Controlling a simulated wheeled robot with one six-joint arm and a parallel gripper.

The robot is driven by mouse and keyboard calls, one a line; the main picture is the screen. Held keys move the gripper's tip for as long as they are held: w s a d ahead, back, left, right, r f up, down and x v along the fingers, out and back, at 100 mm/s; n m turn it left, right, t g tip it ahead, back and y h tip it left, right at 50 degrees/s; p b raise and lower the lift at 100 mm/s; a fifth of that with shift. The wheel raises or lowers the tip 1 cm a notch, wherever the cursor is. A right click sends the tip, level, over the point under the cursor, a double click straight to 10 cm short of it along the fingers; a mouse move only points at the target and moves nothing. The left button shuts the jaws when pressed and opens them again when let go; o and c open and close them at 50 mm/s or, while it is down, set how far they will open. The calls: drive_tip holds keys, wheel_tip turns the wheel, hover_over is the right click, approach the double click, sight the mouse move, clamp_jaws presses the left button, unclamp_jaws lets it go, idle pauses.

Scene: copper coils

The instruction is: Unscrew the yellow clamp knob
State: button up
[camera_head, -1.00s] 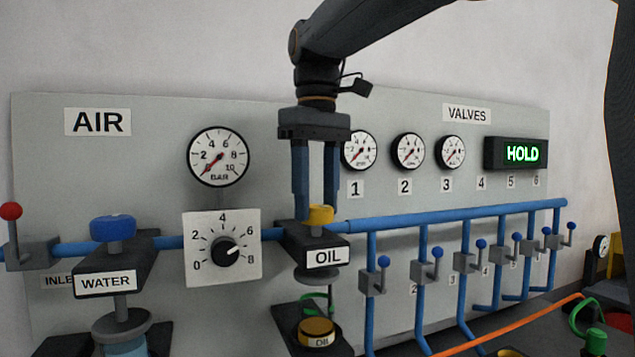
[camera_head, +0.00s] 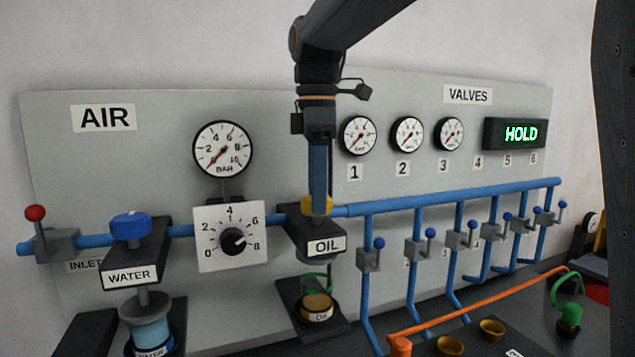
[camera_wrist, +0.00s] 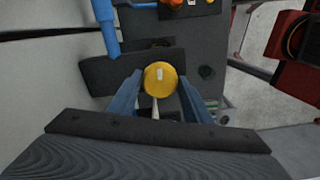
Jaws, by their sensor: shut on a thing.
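The yellow clamp knob (camera_head: 315,206) sits on top of the dark block labelled OIL (camera_head: 324,245). My gripper (camera_head: 318,200) comes down on it from above, its blue fingers seen edge-on in the head view, one covering the other. In the wrist view the yellow knob (camera_wrist: 160,78) lies between the tips of the two blue fingers (camera_wrist: 160,92), one on each side. The gripper is shut on the knob. The fingers hide part of the knob in the head view.
The blue pipe (camera_head: 450,198) runs right from the OIL block to several small valve levers. The pressure dial plate (camera_head: 229,237) and the WATER block (camera_head: 130,275) stand to the left. An orange tube (camera_head: 480,307) lies on the bench at lower right.

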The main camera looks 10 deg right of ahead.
drive_tip(key=shift+n+p, duration=0.3)
drive_tip(key=shift+n, duration=0.3)
drive_tip(key=o, duration=1.1)
drive_tip(key=shift+c, duration=0.2)
wheel_tip(320, 180, up, 8)
drive_tip(key=shift+f+b, duration=0.1)
drive_tip(key=shift+b, duration=0.4)
